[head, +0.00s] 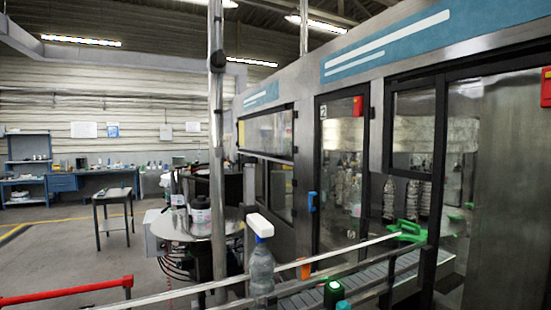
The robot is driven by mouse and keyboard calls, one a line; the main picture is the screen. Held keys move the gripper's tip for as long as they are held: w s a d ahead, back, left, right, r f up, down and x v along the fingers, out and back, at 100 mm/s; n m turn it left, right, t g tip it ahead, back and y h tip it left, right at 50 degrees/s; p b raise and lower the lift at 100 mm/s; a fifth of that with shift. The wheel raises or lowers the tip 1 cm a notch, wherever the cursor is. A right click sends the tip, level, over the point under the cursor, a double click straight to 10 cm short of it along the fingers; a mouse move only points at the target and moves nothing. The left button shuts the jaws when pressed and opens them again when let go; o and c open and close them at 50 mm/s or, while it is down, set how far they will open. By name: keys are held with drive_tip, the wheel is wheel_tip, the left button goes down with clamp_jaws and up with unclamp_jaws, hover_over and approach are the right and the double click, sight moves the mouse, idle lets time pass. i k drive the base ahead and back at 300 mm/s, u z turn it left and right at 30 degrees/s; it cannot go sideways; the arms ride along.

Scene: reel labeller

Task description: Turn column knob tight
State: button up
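A tall metal column (216,150) stands upright left of the middle in the head view, in front of the labeller. A dark round part (217,62) sits on the column near the top. It may be the column knob, but it is too small to tell, and I cannot see whether it is tight or loose. My gripper is not in view.
A bottle with a white top (261,270) stands by the metal rails at the front. A round machine table (180,228) with reels stands behind the column. A conveyor (375,272) runs along the glazed machine.

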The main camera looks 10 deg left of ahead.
sight(249, 160)
drive_tip(key=u, duration=0.35)
drive_tip(key=i, duration=0.75)
drive_tip(key=u, duration=0.75)
